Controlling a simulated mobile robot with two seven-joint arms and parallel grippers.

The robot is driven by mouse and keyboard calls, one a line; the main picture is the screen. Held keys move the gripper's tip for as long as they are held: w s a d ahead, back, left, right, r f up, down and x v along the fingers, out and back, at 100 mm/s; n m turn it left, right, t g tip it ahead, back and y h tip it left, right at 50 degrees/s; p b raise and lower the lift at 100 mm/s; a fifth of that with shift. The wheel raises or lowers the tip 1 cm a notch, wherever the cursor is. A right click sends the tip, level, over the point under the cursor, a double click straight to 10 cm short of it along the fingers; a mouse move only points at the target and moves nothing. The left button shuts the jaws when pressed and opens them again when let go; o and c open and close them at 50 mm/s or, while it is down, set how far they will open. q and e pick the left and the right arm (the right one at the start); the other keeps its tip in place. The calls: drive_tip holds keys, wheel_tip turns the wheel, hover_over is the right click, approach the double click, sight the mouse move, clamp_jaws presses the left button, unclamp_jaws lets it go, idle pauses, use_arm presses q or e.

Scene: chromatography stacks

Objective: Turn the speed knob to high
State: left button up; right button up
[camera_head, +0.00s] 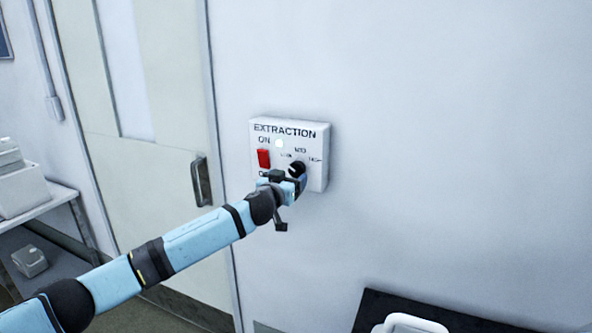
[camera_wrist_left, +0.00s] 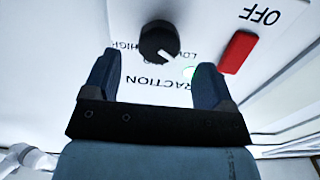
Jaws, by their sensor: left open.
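The white EXTRACTION control box (camera_head: 318,165) is fixed to the wall. Its black round speed knob (camera_head: 297,168) is partly covered by my left gripper (camera_head: 289,181) in the head view. In the left wrist view the panel appears upside down, with HIGH left of the knob (camera_wrist_left: 159,41) and LOW right of it. The knob's white mark points to the lower right there, toward the LOW side. My left gripper (camera_wrist_left: 155,72) is open, its two fingers apart and pointing at the panel. The knob shows between and beyond the fingertips; contact cannot be told. My right gripper is out of view.
A red rocker switch (camera_head: 264,158) sits beside the knob on the same box. A door with a handle (camera_head: 201,181) is left of the box. A shelf with white items (camera_head: 22,188) stands at far left. The wall right of the box is bare.

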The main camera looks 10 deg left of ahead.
sight(295, 172)
use_arm(q)
drive_tip(key=w, duration=0.2)
drive_tip(key=w+d, duration=0.1)
drive_tip(key=w, duration=0.2)
drive_tip(key=shift+w, duration=0.3)
drive_tip(key=shift+c, duration=0.2)
drive_tip(key=c, duration=0.9)
